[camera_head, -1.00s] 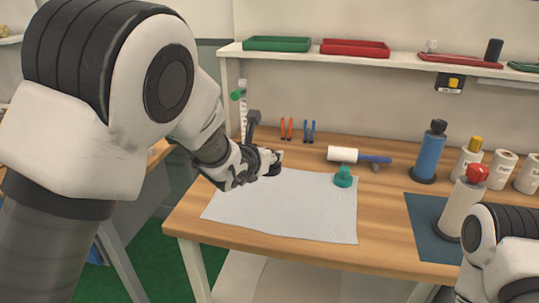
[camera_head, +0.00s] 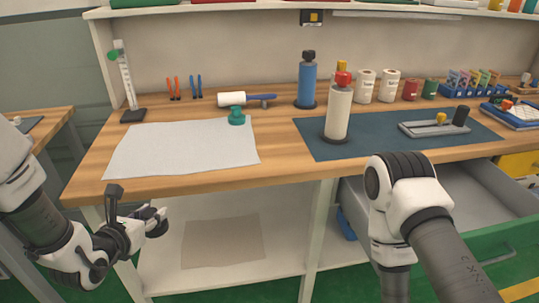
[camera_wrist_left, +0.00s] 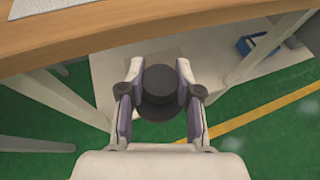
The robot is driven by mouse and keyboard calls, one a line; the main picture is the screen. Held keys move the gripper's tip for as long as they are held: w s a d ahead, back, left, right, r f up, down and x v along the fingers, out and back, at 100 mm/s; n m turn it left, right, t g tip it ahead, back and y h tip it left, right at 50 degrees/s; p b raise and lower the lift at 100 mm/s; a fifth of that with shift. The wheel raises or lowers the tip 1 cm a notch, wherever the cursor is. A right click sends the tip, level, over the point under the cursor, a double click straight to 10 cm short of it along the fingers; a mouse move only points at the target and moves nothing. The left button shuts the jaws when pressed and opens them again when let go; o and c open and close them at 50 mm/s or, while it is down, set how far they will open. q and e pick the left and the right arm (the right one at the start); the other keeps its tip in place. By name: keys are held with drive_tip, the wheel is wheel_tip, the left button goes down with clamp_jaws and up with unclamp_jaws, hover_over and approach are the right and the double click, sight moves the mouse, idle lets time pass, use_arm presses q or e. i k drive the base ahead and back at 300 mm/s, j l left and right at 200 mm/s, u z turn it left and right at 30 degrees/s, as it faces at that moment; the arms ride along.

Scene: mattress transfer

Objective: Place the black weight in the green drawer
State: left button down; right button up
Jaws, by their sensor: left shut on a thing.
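The black weight (camera_wrist_left: 160,88) is round and sits between the two fingers of my left gripper (camera_head: 155,219). In the left wrist view the fingers close on it from both sides, above the floor. In the head view this gripper is low at the left, in front of and below the table's front edge. The green drawer (camera_head: 490,248) is pulled out at the lower right, with a grey inside (camera_head: 492,188) that looks empty where it shows. My right arm stands in front of the drawer's left part and hides some of it. The right gripper is out of view.
The wooden table (camera_head: 85,185) bears a light cloth (camera_head: 180,148), a teal knob (camera_head: 237,117), a roller (camera_head: 232,99), a blue mat (camera_head: 380,148) and bottles. A lower shelf (camera_head: 165,275) lies under it. A yellow drawer (camera_head: 520,165) is at the far right.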

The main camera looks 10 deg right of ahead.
sight(451, 199)
drive_tip(key=l+z, duration=0.35)
drive_tip(key=i+l+z, duration=0.15)
drive_tip(key=l+z, duration=0.2)
drive_tip(key=l, duration=0.2)
drive_tip(key=i+l+z, duration=0.15)
drive_tip(key=l+z, duration=0.2)
drive_tip(key=l, duration=0.1)
